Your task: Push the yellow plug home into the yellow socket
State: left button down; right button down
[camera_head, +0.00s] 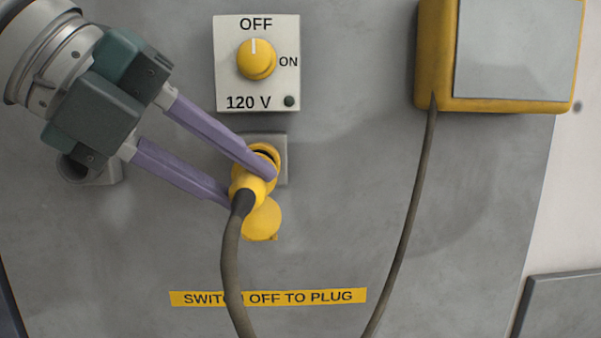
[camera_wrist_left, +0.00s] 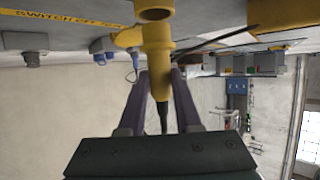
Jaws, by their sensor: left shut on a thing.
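The yellow plug (camera_head: 250,181) is between the purple fingers of my left gripper (camera_head: 250,186), which is shut on it. Its dark cable hangs down from its rear end. The yellow socket (camera_head: 264,149) is on a grey plate just above the plug, its dark mouth partly showing. In the left wrist view the plug (camera_wrist_left: 157,65) is in line below the socket (camera_wrist_left: 154,6), with the socket's rim visible. A round yellow lid (camera_head: 262,220) hangs open below the socket. My right gripper is not in view.
A switch plate (camera_head: 230,85) above has a yellow knob (camera_head: 256,58) with its mark toward OFF, and a dark lamp (camera_head: 289,101). A yellow-framed box (camera_head: 433,60) with a hanging cable is at upper right. A yellow label (camera_head: 330,296) is below.

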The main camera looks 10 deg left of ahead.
aim_at(238, 166)
pick_arm(q)
jog(key=shift+w+a, duration=0.25)
jog(key=shift+w, duration=0.55)
jog(key=shift+w+a, duration=0.2)
jog(key=shift+w, duration=0.55)
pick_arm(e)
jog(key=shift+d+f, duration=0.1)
pick_arm(q)
jog(key=c, duration=0.5)
grip_release()
